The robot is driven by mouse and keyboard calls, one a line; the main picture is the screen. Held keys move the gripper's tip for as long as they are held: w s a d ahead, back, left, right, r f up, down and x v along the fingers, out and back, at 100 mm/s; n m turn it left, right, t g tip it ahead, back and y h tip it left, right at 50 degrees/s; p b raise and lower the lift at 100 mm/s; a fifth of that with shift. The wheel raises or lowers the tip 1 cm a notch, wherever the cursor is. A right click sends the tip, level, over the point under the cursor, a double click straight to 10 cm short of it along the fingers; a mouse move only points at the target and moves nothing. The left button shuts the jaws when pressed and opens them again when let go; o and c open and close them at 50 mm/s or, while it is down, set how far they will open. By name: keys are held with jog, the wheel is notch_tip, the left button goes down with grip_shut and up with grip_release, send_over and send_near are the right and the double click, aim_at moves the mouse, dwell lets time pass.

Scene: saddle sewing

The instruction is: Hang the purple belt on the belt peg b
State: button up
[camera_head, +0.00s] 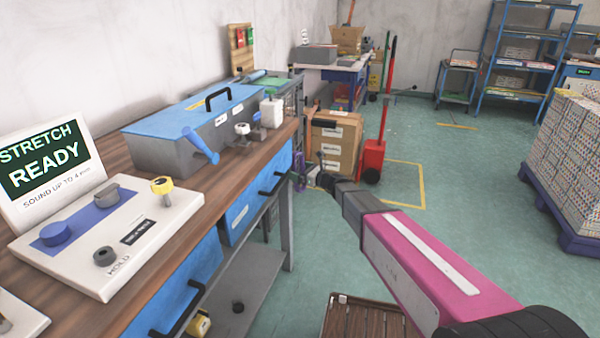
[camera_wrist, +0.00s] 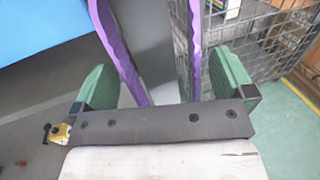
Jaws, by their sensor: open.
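The purple belt shows in the wrist view as two strands, a left strand (camera_wrist: 118,50) and a right strand (camera_wrist: 194,40), both in the space between my fingers. My gripper (camera_wrist: 163,85) is open, with its green finger pads apart at either side of the strands. I see no pad clamped on the belt. In the head view a small purple part (camera_head: 299,168) shows beyond the bench end, near the tip of my pink arm. My fingers are too small to make out there. I cannot identify belt peg b in either view.
A wooden bench (camera_head: 188,178) with blue drawers runs along the left, carrying a blue-lidded box (camera_head: 195,112) and a control panel (camera_head: 110,235). A wire cage (camera_wrist: 250,45) is close on the right. Green floor is open centre-right.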

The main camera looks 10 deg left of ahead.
jog(key=s+d, duration=0.1)
jog(key=d, duration=1.4)
jog(key=shift+s+d, duration=0.15)
jog(key=shift+d, duration=0.25)
dwell(4.4)
jog(key=s+d+f+n+g+h, duration=0.2)
jog(key=s+d+f+n+h, duration=0.2)
jog(key=s+d+n, duration=0.25)
jog(key=s+d+f+n+g+h, duration=0.2)
jog(key=s+d+f+n+h, duration=0.2)
jog(key=s+d+n, duration=0.25)
jog(key=s+d+n+g+h, duration=0.1)
jog(key=s+d+n+h, duration=0.3)
jog(key=d, duration=0.4)
jog(key=s+d+f+n+h, duration=0.1)
jog(key=s+d+n+h, duration=0.4)
jog(key=d, duration=0.3)
jog(key=shift+s+d+g, duration=0.35)
jog(key=shift+s+g, duration=0.05)
jog(key=shift+s, duration=0.15)
